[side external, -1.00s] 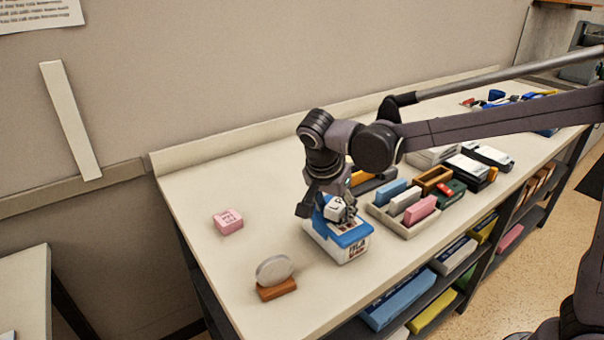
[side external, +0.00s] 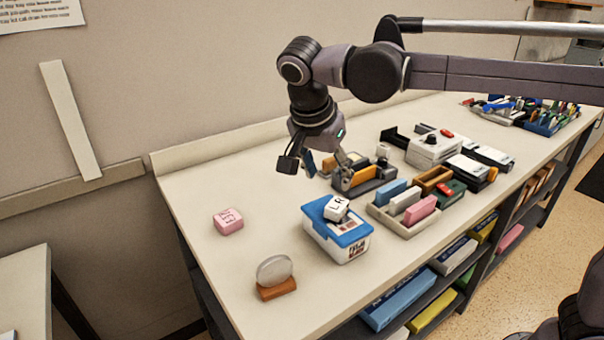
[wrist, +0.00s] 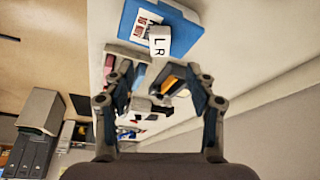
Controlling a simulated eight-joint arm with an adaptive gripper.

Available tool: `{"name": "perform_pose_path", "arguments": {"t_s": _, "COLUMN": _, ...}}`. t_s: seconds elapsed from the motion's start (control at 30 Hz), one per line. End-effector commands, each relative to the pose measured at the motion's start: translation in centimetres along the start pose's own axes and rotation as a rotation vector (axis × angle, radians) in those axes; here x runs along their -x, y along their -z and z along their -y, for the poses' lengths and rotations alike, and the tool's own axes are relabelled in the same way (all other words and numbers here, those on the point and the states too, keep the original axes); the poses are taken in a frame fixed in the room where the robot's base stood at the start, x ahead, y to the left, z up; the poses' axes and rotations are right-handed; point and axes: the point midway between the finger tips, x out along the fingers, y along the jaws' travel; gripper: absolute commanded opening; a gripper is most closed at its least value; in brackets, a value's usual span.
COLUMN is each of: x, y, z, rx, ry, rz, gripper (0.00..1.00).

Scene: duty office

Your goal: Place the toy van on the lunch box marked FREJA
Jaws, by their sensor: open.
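The lunch box (side external: 337,247) is white with a blue lid and dark lettering on its front that looks like FREJA; its lid also shows in the wrist view (wrist: 188,35). A small white blocky thing (side external: 336,207) with the letters LR rests on the lid; it also shows in the wrist view (wrist: 159,42). It may be the toy van, but its shape does not make this certain. My gripper (side external: 318,168) is open and empty, above and behind the lunch box, apart from the white thing. Its spread fingers show in the wrist view (wrist: 160,92).
A pink block (side external: 228,221) stands left of the lunch box. A round disc on a brown base (side external: 275,289) stands in front left. A pale tray with coloured blocks (side external: 397,225) lies close on the right. A dark tray with orange items (side external: 370,192) is behind.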

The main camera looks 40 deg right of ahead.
Motion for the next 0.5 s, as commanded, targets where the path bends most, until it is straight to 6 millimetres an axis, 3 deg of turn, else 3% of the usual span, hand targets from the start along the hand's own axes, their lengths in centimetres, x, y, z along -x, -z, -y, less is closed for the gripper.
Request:
{"name": "perform_pose_path", "arguments": {"t_s": 0.17, "x": 0.0, "y": 0.6, "z": -1.0, "rx": 0.05, "ry": 0.018, "rz": 0.017, "gripper": 0.57}}
{"name": "perform_pose_path", "arguments": {"t_s": 0.5, "x": -4.4, "y": 2.9, "z": -8.2, "rx": 0.484, "ry": 0.253, "rz": 0.081, "gripper": 0.57}}
